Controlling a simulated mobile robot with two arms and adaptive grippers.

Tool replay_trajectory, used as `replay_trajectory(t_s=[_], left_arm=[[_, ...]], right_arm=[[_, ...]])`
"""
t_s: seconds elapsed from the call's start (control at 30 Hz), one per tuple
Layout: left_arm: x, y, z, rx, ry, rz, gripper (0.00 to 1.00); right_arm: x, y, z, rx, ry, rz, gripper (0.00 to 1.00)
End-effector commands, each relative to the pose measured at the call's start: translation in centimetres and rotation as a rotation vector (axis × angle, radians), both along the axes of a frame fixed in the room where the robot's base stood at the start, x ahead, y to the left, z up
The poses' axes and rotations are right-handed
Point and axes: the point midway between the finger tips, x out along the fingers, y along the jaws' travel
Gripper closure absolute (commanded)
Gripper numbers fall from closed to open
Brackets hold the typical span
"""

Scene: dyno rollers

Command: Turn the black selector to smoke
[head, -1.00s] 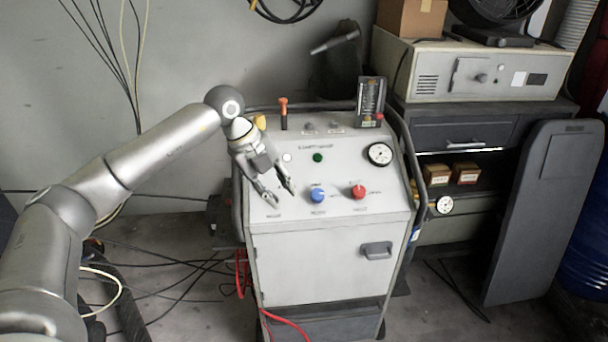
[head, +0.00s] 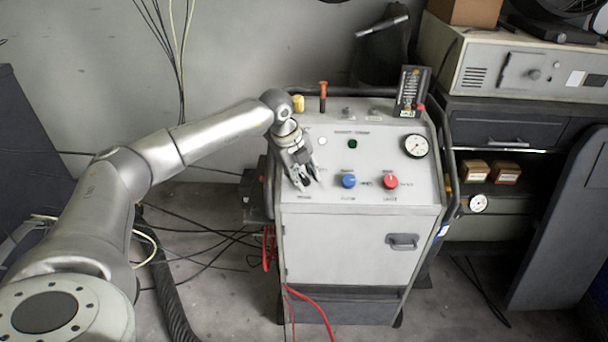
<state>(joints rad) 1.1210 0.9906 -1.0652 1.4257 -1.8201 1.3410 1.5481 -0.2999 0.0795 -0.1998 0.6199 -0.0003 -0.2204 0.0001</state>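A grey control cabinet (head: 345,245) stands in the middle of the head view, with a sloped panel on top. My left gripper (head: 309,185) is low over the panel's left front part, left of the blue knob (head: 348,181). Its fingers are apart and point down. A small dark shape shows between the fingers. It may be the black selector, but the gripper hides most of that spot and I cannot tell its setting or whether the fingers touch it. The panel labels are too blurred to read. My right gripper is not in view.
A red knob (head: 391,181) sits right of the blue one. A gauge (head: 416,146), a green button (head: 352,144) and a black handheld device (head: 412,92) are further back on the panel. An orange-topped handle (head: 323,90) stands at the back. Red cables hang at the cabinet's left.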

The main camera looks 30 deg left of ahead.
Motion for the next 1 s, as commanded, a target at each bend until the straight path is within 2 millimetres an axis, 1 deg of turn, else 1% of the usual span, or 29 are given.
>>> replay_trajectory(t_s=[0.27,0.3,0.5,0.53,0.57,0.83,1.0], left_arm=[[0.07,-0.03,-0.25,0.0,0.0,-0.001,0.68],[0.07,-0.03,-0.24,0.0,0.0,-0.001,0.69],[0.06,-0.04,-0.22,0.0,0.0,-0.001,0.95],[0.06,-0.04,-0.23,0.0,0.0,-0.001,0.99],[0.06,-0.04,-0.23,0.0,0.0,-0.001,1.0],[0.06,-0.06,-0.2,0.003,0.003,-0.01,1.0],[0.09,-0.11,-0.09,0.023,0.015,-0.053,1.0]], right_arm=[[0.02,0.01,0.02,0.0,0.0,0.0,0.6],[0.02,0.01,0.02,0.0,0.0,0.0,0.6],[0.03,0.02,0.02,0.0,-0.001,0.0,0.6],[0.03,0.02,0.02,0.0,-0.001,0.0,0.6],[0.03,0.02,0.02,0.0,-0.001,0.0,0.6],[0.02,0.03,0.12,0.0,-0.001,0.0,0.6],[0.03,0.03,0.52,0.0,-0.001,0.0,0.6]])
